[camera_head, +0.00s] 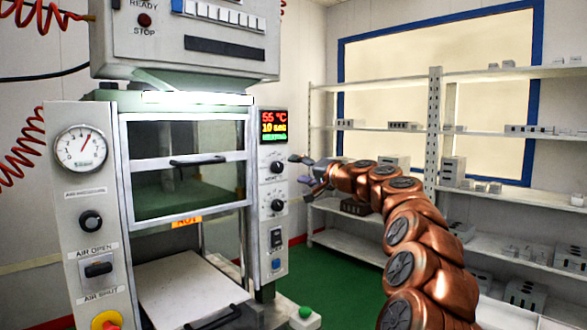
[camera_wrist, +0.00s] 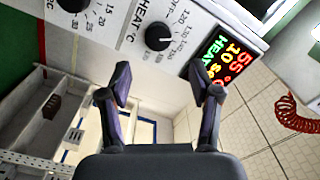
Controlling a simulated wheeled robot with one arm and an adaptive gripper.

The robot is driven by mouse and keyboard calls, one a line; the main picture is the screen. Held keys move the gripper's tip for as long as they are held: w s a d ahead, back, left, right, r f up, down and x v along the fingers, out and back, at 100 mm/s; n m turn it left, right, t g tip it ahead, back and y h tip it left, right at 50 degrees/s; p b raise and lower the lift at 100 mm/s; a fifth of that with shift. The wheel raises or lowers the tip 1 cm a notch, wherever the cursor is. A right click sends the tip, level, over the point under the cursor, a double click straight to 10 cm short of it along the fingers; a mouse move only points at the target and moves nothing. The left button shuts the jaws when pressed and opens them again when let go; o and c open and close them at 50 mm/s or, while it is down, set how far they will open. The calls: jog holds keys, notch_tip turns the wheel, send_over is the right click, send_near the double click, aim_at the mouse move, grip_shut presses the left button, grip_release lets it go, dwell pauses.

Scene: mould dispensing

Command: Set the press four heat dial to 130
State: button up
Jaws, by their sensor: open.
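The heat dial (camera_head: 277,167) is a black round knob on the white right-hand panel of the press (camera_head: 187,220). In the wrist view the heat dial (camera_wrist: 158,37) is labelled HEAT °C, with a scale from OFF through 120 and up. A pale pointer mark faces the numbers, but I cannot tell its exact setting. My gripper (camera_head: 302,170) is just right of the dial in the head view. In the wrist view my gripper (camera_wrist: 166,82) is open and empty, its two fingers apart below the dial, not touching it. No press number is readable.
A second black dial (camera_head: 277,206) sits below the heat dial, with switches under it. The display (camera_head: 273,126) above reads 55 °C and 10 sec, with a green line. Shelves (camera_head: 435,150) with grey blocks stand at the right. Green floor is open between.

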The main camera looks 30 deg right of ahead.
jog(key=shift+v, duration=1.9)
jog(key=s+a+f+n+g+y, duration=0.1)
jog(key=a+f+n+g+y, duration=0.1)
jog(key=a, duration=0.5)
jog(key=s+a+f+n+g+y, duration=0.1)
jog(key=a+f, duration=0.1)
jog(key=a, duration=0.5)
jog(key=s+a+f+n+g, duration=0.2)
jog(key=s+a+f+g, duration=0.2)
jog(key=s+a+f, duration=0.5)
jog(key=s+a+f+n+g, duration=0.3)
jog(key=s+a+f+g, duration=0.25)
jog(key=s+a, duration=0.4)
jog(key=s+a+f+n+g+h, duration=0.1)
jog(key=s+f+g+h, duration=0.3)
jog(key=s+f, duration=0.9)
jog(key=s+d+f+g+h, duration=0.1)
jog(key=s+d+f, duration=0.2)
jog(key=s, duration=0.5)
jog(key=s+d+f+g+h, duration=0.1)
jog(key=s+d+f+h, duration=0.1)
jog(key=s, duration=0.6)
notch_tip(320, 180, down, 2)
jog(key=shift+s+d+f+g+h, duration=0.1)
jog(key=shift+s+d+g+h, duration=0.25)
jog(key=shift+d, duration=0.45)
